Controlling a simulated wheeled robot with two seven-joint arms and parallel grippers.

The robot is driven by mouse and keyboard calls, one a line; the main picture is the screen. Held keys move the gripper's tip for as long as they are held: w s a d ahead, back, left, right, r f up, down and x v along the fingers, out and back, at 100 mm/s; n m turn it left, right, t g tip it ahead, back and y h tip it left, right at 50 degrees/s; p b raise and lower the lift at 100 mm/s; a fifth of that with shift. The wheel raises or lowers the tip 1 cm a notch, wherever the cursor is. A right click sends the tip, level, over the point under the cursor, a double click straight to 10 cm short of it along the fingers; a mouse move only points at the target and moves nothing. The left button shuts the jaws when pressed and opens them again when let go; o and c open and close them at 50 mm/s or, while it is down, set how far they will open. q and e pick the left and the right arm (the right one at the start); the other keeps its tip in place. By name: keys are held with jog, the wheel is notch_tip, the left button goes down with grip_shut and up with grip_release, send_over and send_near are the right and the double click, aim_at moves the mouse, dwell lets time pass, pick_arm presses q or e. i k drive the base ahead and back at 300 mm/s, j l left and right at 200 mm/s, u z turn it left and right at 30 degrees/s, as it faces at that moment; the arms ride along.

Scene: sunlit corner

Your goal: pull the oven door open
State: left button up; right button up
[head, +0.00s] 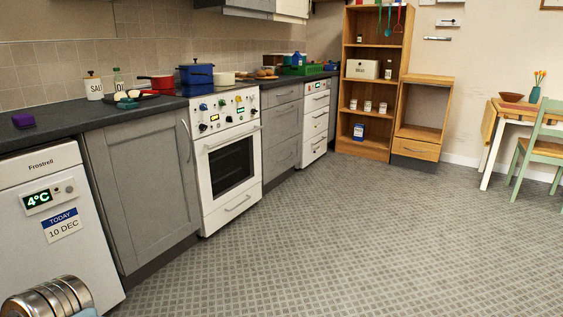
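The white oven (206,200) stands in the row of grey units, left of centre. Its door has a dark glass window (231,166) and a pale bar handle (232,138) across the top. The door looks shut, flush with the front. A drawer with its own handle (237,203) is below the door. Knobs and small displays line the panel above. Neither of my grippers shows in the head view, so their state and distance from the oven are hidden.
A grey cupboard (145,190) and a white fridge (52,225) stand left of the oven. A red pan (160,82) and a blue pot (196,74) are above on the counter and hob. The patterned floor (340,240) before the oven is clear.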

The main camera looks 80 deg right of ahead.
aim_at(201, 147)
jog(key=z, duration=2.4)
jog(key=i+z, duration=0.1)
jog(key=i+l, duration=0.45)
jog(key=i, duration=0.15)
jog(key=i+l, duration=0.45)
jog(key=i, duration=0.2)
jog(key=i+l, duration=0.45)
jog(key=i, duration=0.15)
